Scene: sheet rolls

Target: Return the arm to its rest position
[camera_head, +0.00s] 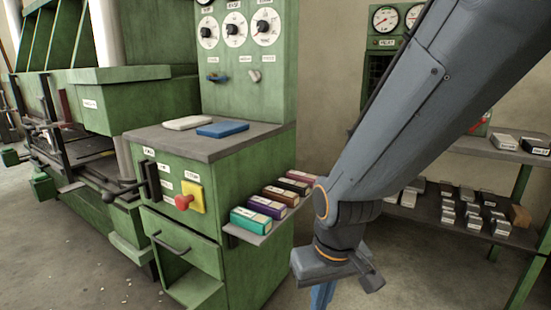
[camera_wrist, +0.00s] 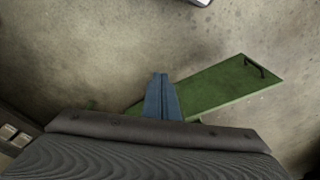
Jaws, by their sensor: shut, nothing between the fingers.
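My arm comes down from the upper right in the head view and ends in my gripper (camera_head: 322,297), which points down in front of the machine's right side. The gripper is partly cut off by the bottom edge of the head view. In the wrist view my gripper (camera_wrist: 160,77) shows as two blue fingers with their tips together and nothing between them. A green panel with a dark handle (camera_wrist: 215,88) lies beyond the fingers, over bare floor. No object touches the gripper.
A green machine (camera_head: 180,175) with a red button (camera_head: 184,202) stands left. Its small side shelf (camera_head: 250,236) holds several coloured boxes close to my arm. A rack (camera_head: 470,229) with grey blocks stands behind on the right. Floor (camera_head: 85,265) is open at lower left.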

